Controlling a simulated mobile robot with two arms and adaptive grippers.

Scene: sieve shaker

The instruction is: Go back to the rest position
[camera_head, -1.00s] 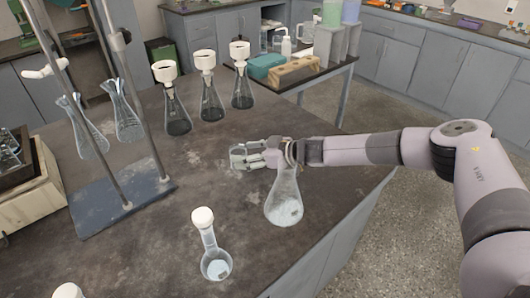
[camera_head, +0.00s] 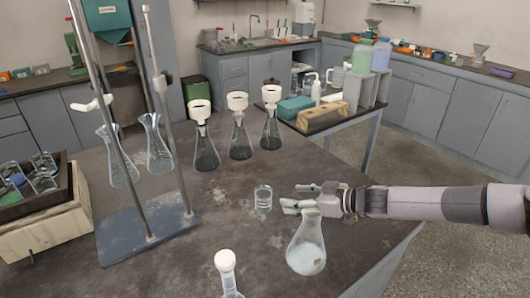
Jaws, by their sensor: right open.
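My right gripper (camera_head: 292,197) reaches in from the right over the dark bench top (camera_head: 225,240). Its fingers point left, and it is open and empty. A small clear glass beaker (camera_head: 263,198) stands upright just left of the fingertips, with a narrow gap between them. A conical flask with pale contents (camera_head: 306,254) stands just in front of the gripper, and its neck top is close below the fingers. I cannot tell whether they touch. My left gripper is not in view.
A stand with a blue base (camera_head: 150,240) and metal rods holds empty flasks at left. Several flasks with white funnels (camera_head: 239,140) stand behind the beaker. A white-stoppered flask (camera_head: 226,262) is at the front edge. A side table (camera_head: 330,122) stands beyond the bench.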

